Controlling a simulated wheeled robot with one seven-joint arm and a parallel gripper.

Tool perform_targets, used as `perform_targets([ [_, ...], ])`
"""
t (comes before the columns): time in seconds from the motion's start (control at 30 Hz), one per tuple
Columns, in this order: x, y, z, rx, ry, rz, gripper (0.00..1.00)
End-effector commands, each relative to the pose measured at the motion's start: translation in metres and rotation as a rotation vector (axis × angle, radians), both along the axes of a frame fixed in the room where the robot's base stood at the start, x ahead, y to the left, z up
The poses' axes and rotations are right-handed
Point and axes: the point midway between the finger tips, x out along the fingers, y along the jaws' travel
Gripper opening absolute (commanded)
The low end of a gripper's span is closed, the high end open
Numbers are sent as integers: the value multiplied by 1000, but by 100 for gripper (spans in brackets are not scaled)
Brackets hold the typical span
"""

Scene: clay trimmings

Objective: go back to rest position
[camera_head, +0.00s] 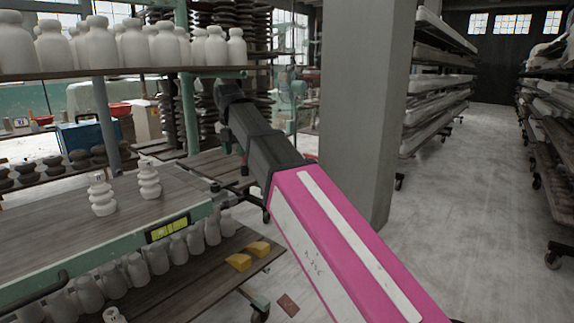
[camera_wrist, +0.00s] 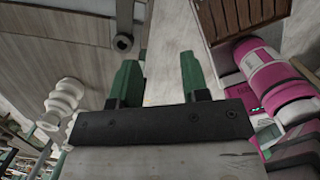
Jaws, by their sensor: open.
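My gripper (camera_wrist: 160,72) shows in the wrist view with its two green fingers spread apart and nothing between them. It is above the floor beside the edge of a wooden work table. Two white ridged clay pieces (camera_head: 102,196) stand upright on the table (camera_head: 60,215). A white ridged piece (camera_wrist: 62,103) also shows at the left of the wrist view, apart from the fingers.
White bottles (camera_head: 103,45) line the high shelf above the table. More bottles and yellow wedges (camera_head: 239,262) are on the lower shelf. A concrete pillar (camera_head: 362,110) stands right of my arm. Racks flank the open floor (camera_head: 470,190) at the right.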

Motion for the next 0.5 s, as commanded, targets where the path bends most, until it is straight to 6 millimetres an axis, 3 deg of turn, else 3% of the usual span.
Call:
perform_targets([
  [0.33,10,-24,-39,17,2,-174,42],
  [0.5,15,-43,-68,30,4,-314,42],
])
